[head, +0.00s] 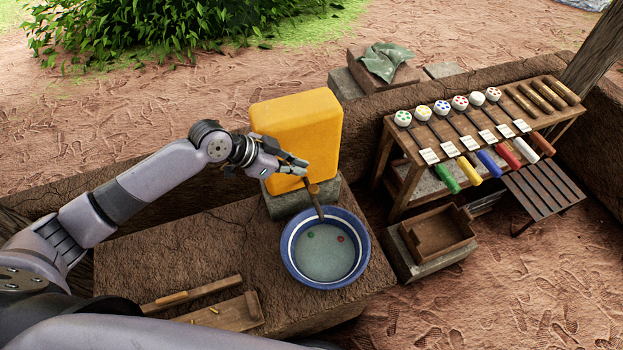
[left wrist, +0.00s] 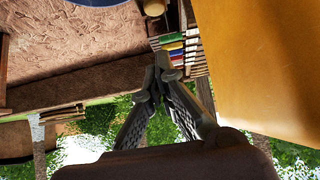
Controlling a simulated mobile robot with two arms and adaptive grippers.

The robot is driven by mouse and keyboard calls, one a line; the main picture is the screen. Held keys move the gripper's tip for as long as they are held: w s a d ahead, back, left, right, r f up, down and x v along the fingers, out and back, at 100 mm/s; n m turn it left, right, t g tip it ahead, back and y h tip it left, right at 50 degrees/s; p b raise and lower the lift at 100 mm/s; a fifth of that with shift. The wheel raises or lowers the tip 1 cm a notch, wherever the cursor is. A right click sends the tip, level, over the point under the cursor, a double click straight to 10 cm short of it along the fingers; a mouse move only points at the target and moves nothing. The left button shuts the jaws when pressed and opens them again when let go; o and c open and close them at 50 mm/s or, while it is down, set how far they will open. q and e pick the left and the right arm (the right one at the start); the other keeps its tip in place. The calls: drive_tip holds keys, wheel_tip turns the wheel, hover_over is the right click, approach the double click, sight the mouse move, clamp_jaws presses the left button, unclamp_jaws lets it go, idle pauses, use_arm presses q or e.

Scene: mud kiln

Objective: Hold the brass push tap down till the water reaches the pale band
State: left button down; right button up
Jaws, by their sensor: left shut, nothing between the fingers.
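The brass push tap (head: 314,190) sticks out from the foot of the yellow water can (head: 300,125), above the basin. Its round top shows at the upper edge of the left wrist view (left wrist: 155,8). My left gripper (head: 305,167) is shut and empty, above the tap beside the can, apparently apart from the tap. My right gripper is out of view.
The can stands on a stone block (head: 283,204) on the mud ledge (head: 190,240). A wooden tray (head: 235,312) lies at the front left. At right are a rack (head: 400,140) of colour-handled tools, a wooden box (head: 440,235) and a slatted stool (head: 545,190).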

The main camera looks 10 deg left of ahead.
sight(318, 190)
use_arm(q)
drive_tip(key=p+x, duration=0.1)
drive_tip(key=x, duration=0.4)
drive_tip(key=shift+w+d, duration=0.1)
drive_tip(key=shift+d, duration=0.25)
wheel_tip(318, 190, down, 3)
drive_tip(key=shift+a+r+p, duration=0.1)
drive_tip(key=shift+a+p, duration=0.05)
drive_tip(key=shift+p, duration=0.25)
drive_tip(key=shift+f, duration=0.7)
drive_tip(key=shift+f, duration=0.1)
drive_tip(key=shift+a+f+b, duration=0.1)
drive_tip(key=shift+f+b, duration=0.8)
drive_tip(key=shift+b, duration=0.25)
drive_tip(key=shift+r, duration=0.1)
idle(1.5)
